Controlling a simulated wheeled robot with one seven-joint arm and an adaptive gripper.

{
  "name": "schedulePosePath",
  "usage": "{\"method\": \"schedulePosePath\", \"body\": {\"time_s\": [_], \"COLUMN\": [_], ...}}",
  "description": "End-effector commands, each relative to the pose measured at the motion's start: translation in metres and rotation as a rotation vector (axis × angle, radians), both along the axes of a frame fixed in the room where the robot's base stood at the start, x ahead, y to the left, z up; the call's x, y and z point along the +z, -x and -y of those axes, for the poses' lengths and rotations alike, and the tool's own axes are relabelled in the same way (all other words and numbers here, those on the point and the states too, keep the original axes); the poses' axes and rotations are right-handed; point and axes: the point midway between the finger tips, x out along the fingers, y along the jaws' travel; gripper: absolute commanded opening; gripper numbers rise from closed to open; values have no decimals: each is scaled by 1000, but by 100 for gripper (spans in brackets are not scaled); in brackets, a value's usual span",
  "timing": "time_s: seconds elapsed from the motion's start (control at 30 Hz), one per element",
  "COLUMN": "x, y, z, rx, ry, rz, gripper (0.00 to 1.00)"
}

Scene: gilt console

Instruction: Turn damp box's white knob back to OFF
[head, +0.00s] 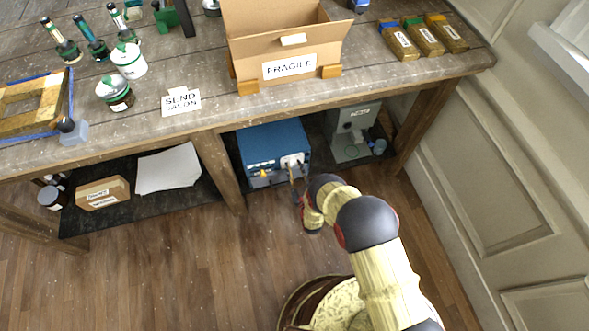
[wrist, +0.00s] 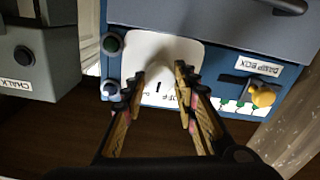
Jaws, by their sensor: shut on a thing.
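The damp box (head: 270,142) is a blue cabinet on the shelf under the table. Its front fills much of the wrist view (wrist: 225,50), with a "DAMP BOX" label and a brass-yellow knob at the right. The white knob (wrist: 160,84) sits on a white plate (wrist: 140,45) and carries a short dark mark. In the head view my gripper (head: 294,178) is small, in front of the box.
A grey-green chalk machine (head: 350,130) stands beside the damp box. The tabletop above holds a FRAGILE carton (head: 285,50), paint pots and brushes. A table leg (head: 220,172) stands left of the damp box. The wooden floor in front is clear.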

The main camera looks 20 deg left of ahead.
Motion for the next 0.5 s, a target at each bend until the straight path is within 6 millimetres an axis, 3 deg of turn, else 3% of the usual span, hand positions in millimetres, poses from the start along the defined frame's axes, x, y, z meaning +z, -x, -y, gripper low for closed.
{"method": "schedulePosePath", "body": {"time_s": [0.5], "x": [-1], "y": [0], "z": [-1], "rx": [-1], "ry": [388], "rz": [238], "gripper": [4]}}
